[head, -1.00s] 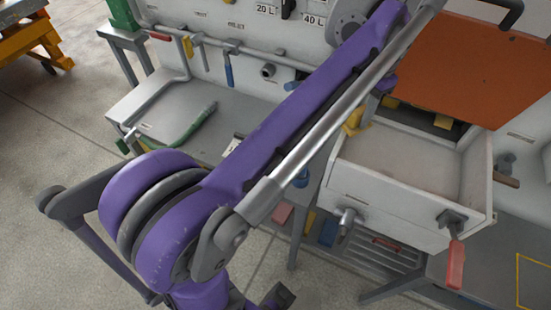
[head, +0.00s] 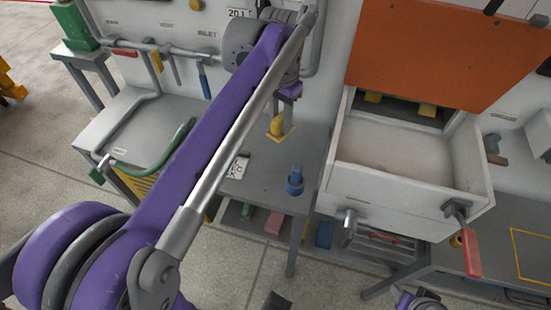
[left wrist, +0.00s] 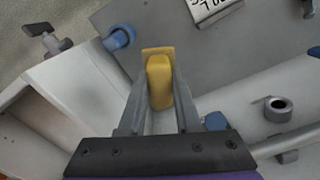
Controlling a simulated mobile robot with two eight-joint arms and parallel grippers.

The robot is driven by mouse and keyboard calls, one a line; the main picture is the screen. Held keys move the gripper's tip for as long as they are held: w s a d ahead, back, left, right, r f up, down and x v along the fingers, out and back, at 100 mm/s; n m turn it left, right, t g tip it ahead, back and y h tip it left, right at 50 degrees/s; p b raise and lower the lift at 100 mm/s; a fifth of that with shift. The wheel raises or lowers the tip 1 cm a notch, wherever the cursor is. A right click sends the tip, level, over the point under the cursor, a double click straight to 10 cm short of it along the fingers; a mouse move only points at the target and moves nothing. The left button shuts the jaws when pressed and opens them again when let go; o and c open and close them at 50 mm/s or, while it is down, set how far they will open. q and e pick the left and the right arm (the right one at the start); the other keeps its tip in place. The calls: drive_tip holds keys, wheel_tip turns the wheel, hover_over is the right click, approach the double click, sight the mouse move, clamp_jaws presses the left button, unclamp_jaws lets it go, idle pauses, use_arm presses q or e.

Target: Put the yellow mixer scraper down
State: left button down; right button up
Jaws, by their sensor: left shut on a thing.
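The yellow mixer scraper (head: 277,125) is held upright by my left gripper (head: 285,100). In the head view it appears over the grey side table, left of the open white box. In the left wrist view the scraper (left wrist: 159,82) sits between the two grey fingers of my left gripper (left wrist: 156,100), with a flat yellow plate at its far end. I cannot tell whether the scraper touches the table (head: 262,190). My right gripper is not clearly in view; only a purple part, probably of my right arm, shows at the bottom edge.
A blue fitting (head: 294,182) and a white label card (head: 238,166) are on the side table. The open white box (head: 400,195) with a raised orange lid (head: 440,55) stands to the right. A green-handled hose (head: 150,160) lies on the left bench. Bare tabletop shows around the fitting.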

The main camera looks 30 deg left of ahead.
use_arm(q)
wheel_tip(320, 180, down, 14)
drive_tip(key=shift+f+b, duration=0.1)
drive_tip(key=shift+b, duration=0.6)
drive_tip(key=shift+f, duration=0.1)
drive_tip(key=c, duration=0.6)
unclamp_jaws()
wheel_tip(320, 180, up, 12)
drive_tip(key=shift+r+p, duration=0.15)
drive_tip(key=shift+p, duration=0.55)
drive_tip(key=shift+s, duration=0.1)
